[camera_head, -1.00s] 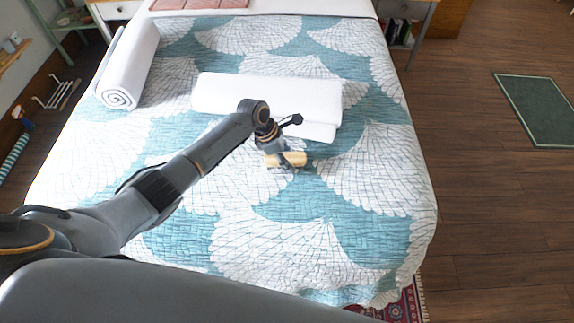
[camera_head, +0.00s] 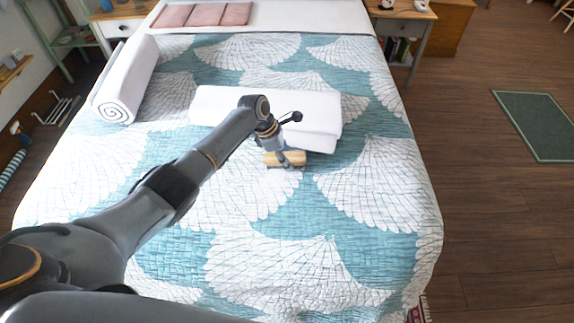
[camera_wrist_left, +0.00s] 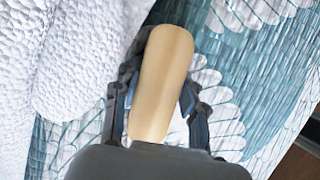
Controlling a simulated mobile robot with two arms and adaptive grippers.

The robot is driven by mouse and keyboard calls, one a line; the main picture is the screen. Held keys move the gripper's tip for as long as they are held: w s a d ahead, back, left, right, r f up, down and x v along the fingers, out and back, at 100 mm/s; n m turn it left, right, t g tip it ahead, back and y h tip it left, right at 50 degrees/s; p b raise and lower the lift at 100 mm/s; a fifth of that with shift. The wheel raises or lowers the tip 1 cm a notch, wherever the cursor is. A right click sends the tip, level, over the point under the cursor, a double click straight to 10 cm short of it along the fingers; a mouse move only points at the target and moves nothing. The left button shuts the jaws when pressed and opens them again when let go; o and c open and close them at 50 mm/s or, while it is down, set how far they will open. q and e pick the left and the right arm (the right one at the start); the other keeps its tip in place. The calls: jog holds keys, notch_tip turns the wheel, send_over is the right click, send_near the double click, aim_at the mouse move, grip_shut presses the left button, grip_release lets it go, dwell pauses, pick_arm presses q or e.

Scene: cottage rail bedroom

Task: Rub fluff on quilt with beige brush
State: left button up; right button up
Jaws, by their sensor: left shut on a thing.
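The beige brush (camera_head: 285,158) is low over the quilt (camera_head: 300,262), just in front of the folded white towel; its light wooden back also shows in the left wrist view (camera_wrist_left: 163,82). My left gripper (camera_head: 283,160) is shut on the brush, with a finger on each side of it in the left wrist view (camera_wrist_left: 160,100). The bristles are hidden, so I cannot tell whether they touch the quilt. The quilt is teal with large white fan shapes. I cannot make out fluff on it; a pale patch shows by the brush. My right gripper is not in view.
A folded white towel (camera_head: 268,108) lies close behind the brush. A rolled white towel (camera_head: 128,80) lies along the left side of the bed. A pink folded cloth (camera_head: 204,14) is at the far end. The quilt's front half is clear.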

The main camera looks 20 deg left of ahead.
aim_at(277, 162)
pick_arm(q)
jog(key=shift+w+a+b, duration=0.25)
jog(key=shift+w+b, duration=0.25)
jog(key=shift+w, duration=0.35)
jog(key=shift+a+r, duration=0.1)
jog(key=shift+a, duration=0.1)
jog(key=shift+s+a+p, duration=0.2)
jog(key=shift+a+p, duration=0.25)
jog(key=shift+a, duration=0.05)
jog(key=shift+s+a+p, duration=0.2)
jog(key=shift+a+p, duration=0.2)
jog(key=shift+a, duration=0.05)
jog(key=s+p, duration=0.1)
jog(key=p, duration=0.1)
jog(key=s+p, duration=0.1)
jog(key=shift+s+d+p, duration=0.1)
jog(key=shift+d+p, duration=0.25)
jog(key=shift+p, duration=0.05)
jog(key=shift+s+d+p, duration=0.15)
jog(key=shift+s+p, duration=0.3)
jog(key=shift+p, duration=0.25)
jog(key=shift+s+f+p, duration=0.3)
jog(key=shift+s+f, duration=0.05)
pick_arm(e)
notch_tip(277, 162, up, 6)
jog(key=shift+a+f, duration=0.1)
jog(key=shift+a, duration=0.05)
